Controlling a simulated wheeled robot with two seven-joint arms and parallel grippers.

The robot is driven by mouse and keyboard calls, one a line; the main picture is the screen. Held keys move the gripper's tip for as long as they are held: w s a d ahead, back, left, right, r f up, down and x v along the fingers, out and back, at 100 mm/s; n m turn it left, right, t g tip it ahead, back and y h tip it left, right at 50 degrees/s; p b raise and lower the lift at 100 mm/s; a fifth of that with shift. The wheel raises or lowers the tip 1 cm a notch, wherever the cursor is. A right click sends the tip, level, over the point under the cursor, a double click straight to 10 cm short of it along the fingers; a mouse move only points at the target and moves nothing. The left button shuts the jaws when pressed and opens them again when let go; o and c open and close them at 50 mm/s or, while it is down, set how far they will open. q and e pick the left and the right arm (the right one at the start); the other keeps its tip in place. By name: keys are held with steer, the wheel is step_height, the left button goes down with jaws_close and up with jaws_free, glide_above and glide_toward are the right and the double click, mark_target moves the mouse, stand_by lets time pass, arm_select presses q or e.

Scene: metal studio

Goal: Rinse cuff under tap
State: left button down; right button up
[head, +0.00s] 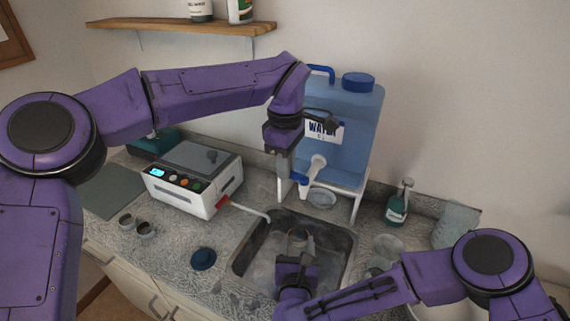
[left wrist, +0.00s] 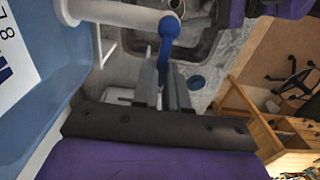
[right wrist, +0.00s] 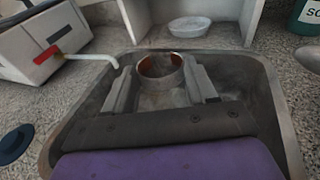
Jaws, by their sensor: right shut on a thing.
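My right gripper (head: 298,250) is shut on a metal cuff (right wrist: 161,70), a short ring with a copper-coloured inside, its open end up. It holds the cuff inside the sink basin (head: 345,245); the gripper's fingers (right wrist: 163,88) sit on either side of it. The white tap (head: 318,163) with a blue lever (head: 305,186) sticks out from the blue water container (head: 352,105) above the sink. My left gripper (head: 288,185) is beside the tap. In the left wrist view its fingers (left wrist: 161,85) are nearly together, with the blue lever (left wrist: 168,28) at their tips. I see no water stream.
Two small rings (head: 146,229) and a dark blue disc (head: 203,258) lie on the counter. A small dish (head: 322,199) sits behind the sink, a green bottle (head: 398,203) to the right.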

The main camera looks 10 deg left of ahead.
arm_select(q)
steer(key=s+n, duration=0.1)
steer(key=n, duration=0.1)
steer(key=s+n, duration=0.1)
steer(key=n, duration=0.2)
stand_by(0.3)
steer(key=c, duration=1.1)
jaws_free()
steer(key=shift+d, duration=0.1)
steer(key=shift+c, duration=0.2)
steer(key=shift+r, duration=0.15)
step_height(320, 180, up, 12)
stand_by(1.4)
